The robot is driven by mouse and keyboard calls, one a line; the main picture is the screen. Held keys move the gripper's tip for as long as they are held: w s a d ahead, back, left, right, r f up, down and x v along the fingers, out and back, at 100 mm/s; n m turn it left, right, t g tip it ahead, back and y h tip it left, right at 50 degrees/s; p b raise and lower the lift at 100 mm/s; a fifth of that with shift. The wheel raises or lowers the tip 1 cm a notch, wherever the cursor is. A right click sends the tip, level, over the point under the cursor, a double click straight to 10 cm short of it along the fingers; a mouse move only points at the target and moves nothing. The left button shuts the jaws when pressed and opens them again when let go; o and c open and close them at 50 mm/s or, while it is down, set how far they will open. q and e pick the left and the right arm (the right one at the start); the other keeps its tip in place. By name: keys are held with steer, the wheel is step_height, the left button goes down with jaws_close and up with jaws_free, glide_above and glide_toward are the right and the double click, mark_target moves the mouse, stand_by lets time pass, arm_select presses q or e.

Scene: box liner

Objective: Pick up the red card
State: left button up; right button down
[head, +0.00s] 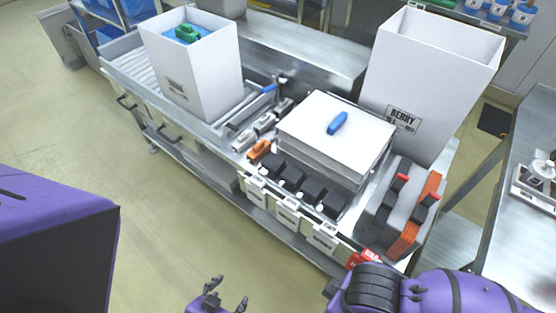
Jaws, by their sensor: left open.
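A small red card (364,258) hangs at the front edge of the steel bench, near its right end. Its lower part is hidden behind my right arm. My left gripper (228,293) is at the bottom of the head view, left of the card and well apart from it. Its dark fingers are spread and empty. My right arm reaches in from the lower right, just below the card, and its gripper does not show.
On the bench (225,127) stand a white box with blue lining (190,75), a tall BERRY box (425,75) and a white stack (350,110) with a blue object (337,123). White label cards (288,212) hang along the front. The floor at left is clear.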

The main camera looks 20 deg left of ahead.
steer(key=c, duration=2.5)
jaws_free()
steer(key=o, duration=2)
